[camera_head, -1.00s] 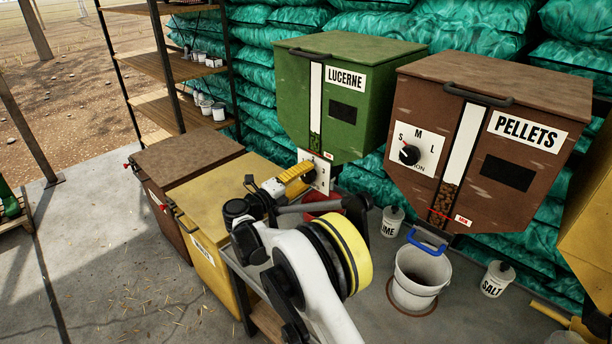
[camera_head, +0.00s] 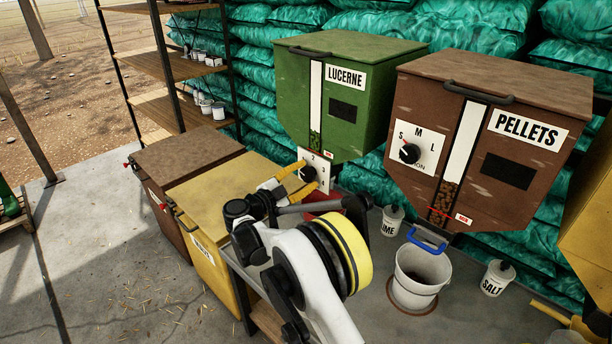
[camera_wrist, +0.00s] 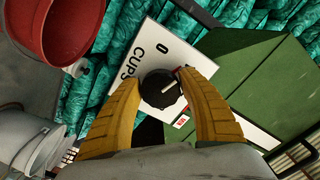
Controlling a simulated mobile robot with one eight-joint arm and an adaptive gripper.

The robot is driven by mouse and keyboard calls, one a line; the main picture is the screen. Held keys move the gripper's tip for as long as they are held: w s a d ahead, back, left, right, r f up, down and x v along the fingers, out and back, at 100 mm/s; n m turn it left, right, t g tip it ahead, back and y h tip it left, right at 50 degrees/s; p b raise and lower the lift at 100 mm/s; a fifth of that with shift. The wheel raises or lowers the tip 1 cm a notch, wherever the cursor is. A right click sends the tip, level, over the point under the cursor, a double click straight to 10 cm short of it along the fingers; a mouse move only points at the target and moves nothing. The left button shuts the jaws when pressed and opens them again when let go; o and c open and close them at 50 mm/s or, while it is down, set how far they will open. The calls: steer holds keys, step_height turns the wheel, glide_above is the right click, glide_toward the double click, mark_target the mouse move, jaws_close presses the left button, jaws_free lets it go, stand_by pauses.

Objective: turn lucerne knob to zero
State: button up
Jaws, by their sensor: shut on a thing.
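The lucerne hopper (camera_head: 330,95) is a green bin with a white level strip and a white dial plate (camera_head: 315,158) low on its front. The black lucerne knob (camera_head: 307,174) sits on that plate, where a 2 and a 3 show. My gripper (camera_head: 309,176) has a yellow finger on either side of the knob. The wrist view shows my gripper (camera_wrist: 162,80) shut on it, fingertips hiding parts of the plate.
The brown pellets hopper (camera_head: 470,130) with its own knob (camera_head: 409,153) stands to the right. A white bucket (camera_head: 420,275) with a blue handle stands below it. A red bucket (camera_wrist: 60,35) shows close by in the wrist view. Yellow and brown bins stand at the left.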

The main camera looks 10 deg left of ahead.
steer(key=n, duration=0.9)
steer(key=shift+s+d, duration=0.1)
steer(key=shift+d, duration=0.05)
steer(key=shift+f, duration=0.1)
stand_by(0.4)
steer(key=o, duration=1.1)
steer(key=shift+c, duration=0.2)
steer(key=v, duration=1.2)
